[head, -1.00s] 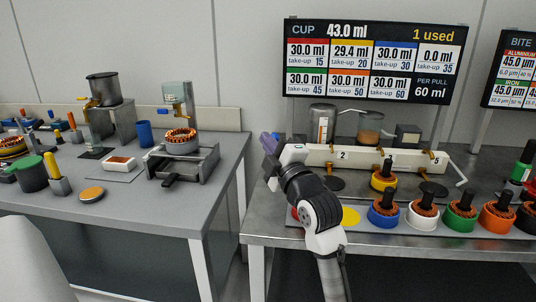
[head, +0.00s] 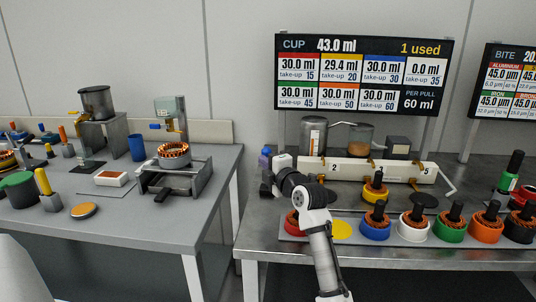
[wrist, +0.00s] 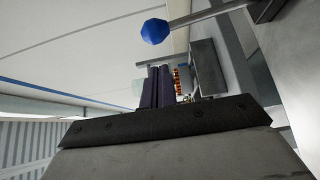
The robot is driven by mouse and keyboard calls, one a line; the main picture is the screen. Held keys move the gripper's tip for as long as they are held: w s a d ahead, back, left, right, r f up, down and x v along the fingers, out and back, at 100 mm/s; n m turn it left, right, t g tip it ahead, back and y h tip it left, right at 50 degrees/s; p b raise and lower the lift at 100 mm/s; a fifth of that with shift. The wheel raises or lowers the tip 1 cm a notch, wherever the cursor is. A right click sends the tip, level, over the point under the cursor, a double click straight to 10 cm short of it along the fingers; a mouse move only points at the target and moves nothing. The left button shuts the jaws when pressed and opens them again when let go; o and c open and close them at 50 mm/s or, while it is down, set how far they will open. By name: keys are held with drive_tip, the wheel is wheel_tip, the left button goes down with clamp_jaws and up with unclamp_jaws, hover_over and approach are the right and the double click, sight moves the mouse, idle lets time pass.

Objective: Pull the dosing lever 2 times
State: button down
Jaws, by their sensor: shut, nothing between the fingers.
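A lever with a blue knob (wrist: 155,31) on a grey rod shows at the top of the wrist view; I take it for the dosing lever. My gripper (wrist: 159,80) is shut and empty, its dark purple fingers pointing toward the knob but apart from it in that picture. In the head view my gripper (head: 264,160) is at the left end of the white dosing bar (head: 345,170). Small blue there blends with the fingers, so I cannot tell the knob from them. The screen (head: 363,75) reads 60 ml per pull and cup 43.0 ml.
A yellow ringed part (head: 375,190) stands below the bar. A row of coloured parts, including a blue one (head: 376,226), lines the bench front near my arm. A left table (head: 130,225) holds a stator on a fixture (head: 174,160). A gap separates the tables.

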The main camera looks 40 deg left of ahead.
sight(266, 151)
drive_tip(key=shift+w+a, duration=0.2)
drive_tip(key=shift+w, duration=0.45)
drive_tip(key=shift+w+a, duration=0.2)
drive_tip(key=shift+w, duration=0.4)
drive_tip(key=shift+w+a+r+m+g+h, duration=0.15)
drive_tip(key=shift+w+a+r+m+h, duration=0.2)
drive_tip(key=shift+w, duration=0.15)
drive_tip(key=shift+w+a+r+m+g+h, duration=0.15)
drive_tip(key=shift+w+a+r+m+h, duration=0.15)
drive_tip(key=shift+w, duration=0.2)
drive_tip(key=shift+f, duration=0.1)
